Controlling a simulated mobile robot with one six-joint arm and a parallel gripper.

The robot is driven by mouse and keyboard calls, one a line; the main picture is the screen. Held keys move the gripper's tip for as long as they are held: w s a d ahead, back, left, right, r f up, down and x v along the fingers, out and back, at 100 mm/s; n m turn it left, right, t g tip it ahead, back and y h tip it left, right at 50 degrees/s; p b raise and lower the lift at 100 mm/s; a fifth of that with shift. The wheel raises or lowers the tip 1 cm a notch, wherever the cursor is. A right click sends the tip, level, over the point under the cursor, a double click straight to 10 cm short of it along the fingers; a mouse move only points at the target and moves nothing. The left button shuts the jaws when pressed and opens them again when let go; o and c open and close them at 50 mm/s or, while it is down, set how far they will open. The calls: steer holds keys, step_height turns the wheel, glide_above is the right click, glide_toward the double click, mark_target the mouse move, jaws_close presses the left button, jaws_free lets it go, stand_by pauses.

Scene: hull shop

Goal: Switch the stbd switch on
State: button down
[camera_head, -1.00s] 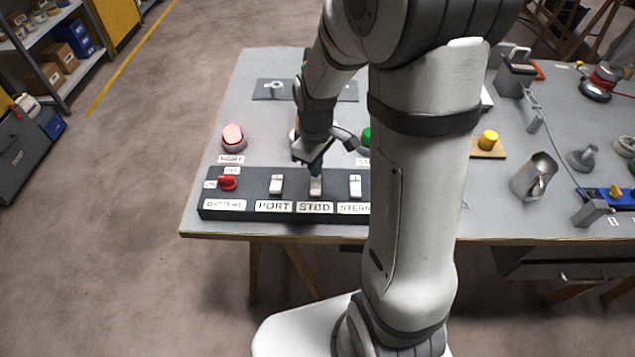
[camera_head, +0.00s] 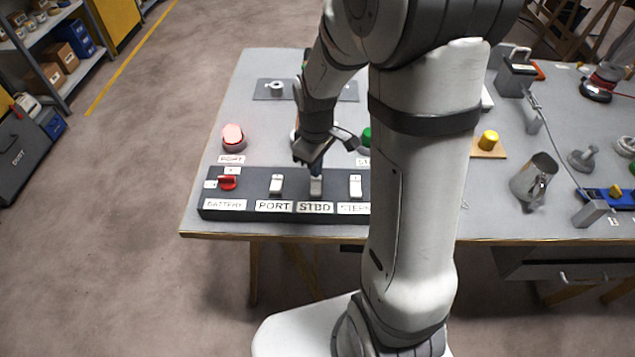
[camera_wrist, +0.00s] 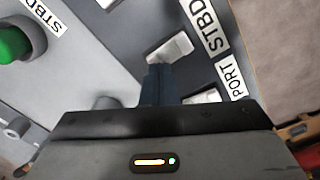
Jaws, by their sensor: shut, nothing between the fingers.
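The stbd switch (camera_head: 316,186) is a white rocker on the dark switch panel (camera_head: 262,216), above the STBD label, between the port switch (camera_head: 276,184) and the stern switch (camera_head: 355,186). My gripper (camera_head: 316,172) points down at it with its fingers together and nothing between them. In the wrist view the shut fingertips (camera_wrist: 160,72) are at the near edge of the stbd switch (camera_wrist: 172,48), and part of the port switch (camera_wrist: 202,97) shows beside them. I cannot tell whether the tips touch the rocker.
A red battery knob (camera_head: 228,183) is at the panel's left. A metal jug (camera_head: 533,180) stands on the right.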

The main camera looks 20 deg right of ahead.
steer(key=shift+f+b, duration=0.8)
steer(key=shift+f, duration=0.25)
stand_by(0.6)
steer(key=shift+r, duration=0.1)
steer(key=shift+r+p, duration=2.6)
steer(key=shift+r, duration=0.8)
steer(key=shift+r, duration=0.25)
steer(key=s+r+m+t, duration=0.3)
steer(key=s+r+m, duration=0.5)
steer(key=s+r, duration=0.5)
steer(key=shift+s+d, duration=0.25)
steer(key=shift+s, duration=0.3)
